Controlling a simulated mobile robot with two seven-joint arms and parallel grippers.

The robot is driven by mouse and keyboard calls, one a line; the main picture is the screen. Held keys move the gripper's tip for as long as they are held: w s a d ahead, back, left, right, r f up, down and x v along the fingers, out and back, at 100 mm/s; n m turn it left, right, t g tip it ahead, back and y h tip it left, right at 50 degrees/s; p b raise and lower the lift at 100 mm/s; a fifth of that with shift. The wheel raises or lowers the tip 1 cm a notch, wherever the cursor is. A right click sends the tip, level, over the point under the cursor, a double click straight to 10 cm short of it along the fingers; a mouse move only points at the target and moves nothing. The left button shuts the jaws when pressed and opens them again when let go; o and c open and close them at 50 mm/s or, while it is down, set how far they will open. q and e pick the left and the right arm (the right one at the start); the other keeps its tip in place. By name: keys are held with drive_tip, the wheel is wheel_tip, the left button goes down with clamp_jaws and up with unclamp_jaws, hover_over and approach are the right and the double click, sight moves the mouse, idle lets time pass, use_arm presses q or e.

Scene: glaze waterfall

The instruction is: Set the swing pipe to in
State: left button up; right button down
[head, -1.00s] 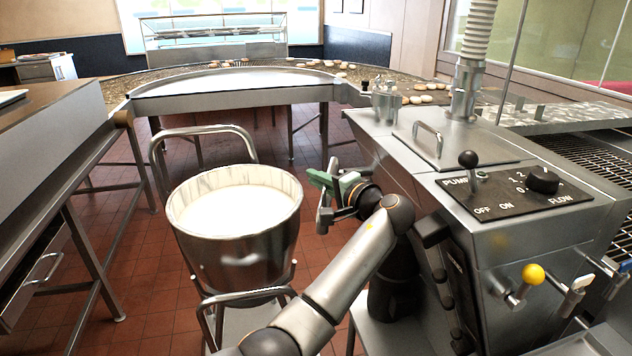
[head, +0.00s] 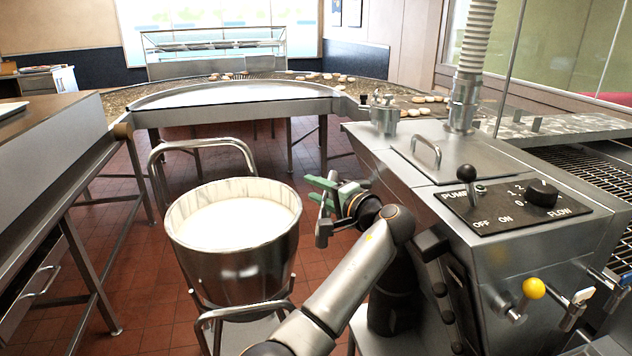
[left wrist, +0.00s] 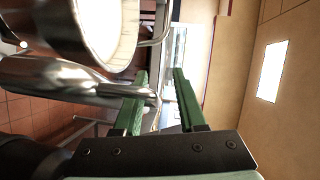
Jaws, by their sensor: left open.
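My left gripper (head: 335,187) has two green fingers and reaches in between the metal tub and the machine in the head view. In the left wrist view the two fingers (left wrist: 160,75) stand apart with a gap between them. A shiny metal tube (left wrist: 60,78), likely the swing pipe, runs in from the left edge of that view. It narrows to a thin rod whose end shows near the gap; I cannot tell whether it touches a finger. In the head view, a grey metal piece (head: 323,232) shows just below the fingers, possibly part of that pipe. My right gripper is not in view.
The metal tub (head: 235,255) of white batter stands on a trolley left of my gripper. The machine (head: 440,170) is at the right, with a black control panel (head: 515,208) and a yellow knob (head: 534,289). A counter (head: 60,140) lies at far left.

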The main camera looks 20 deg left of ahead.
use_arm(q)
wheel_tip(320, 180, up, 3)
drive_tip(key=shift+s+d, duration=0.1)
drive_tip(key=shift+o, duration=1.3)
drive_tip(key=s+d+r, duration=0.1)
drive_tip(key=s+r, duration=0.2)
drive_tip(key=r, duration=0.2)
drive_tip(key=shift+s+d+r, duration=0.25)
drive_tip(key=shift+d, duration=0.1)
drive_tip(key=s+d+r, duration=0.1)
drive_tip(key=s, duration=0.1)
drive_tip(key=s+d+r, duration=0.1)
drive_tip(key=s, duration=0.2)
drive_tip(key=s+d+r, duration=0.1)
drive_tip(key=s, duration=0.1)
drive_tip(key=shift+s+r, duration=0.3)
drive_tip(key=shift+c, duration=1.3)
drive_tip(key=shift+s+d+r, duration=0.15)
drive_tip(key=shift+s+d, duration=0.1)
drive_tip(key=shift+s, duration=0.6)
drive_tip(key=shift+c, duration=0.2)
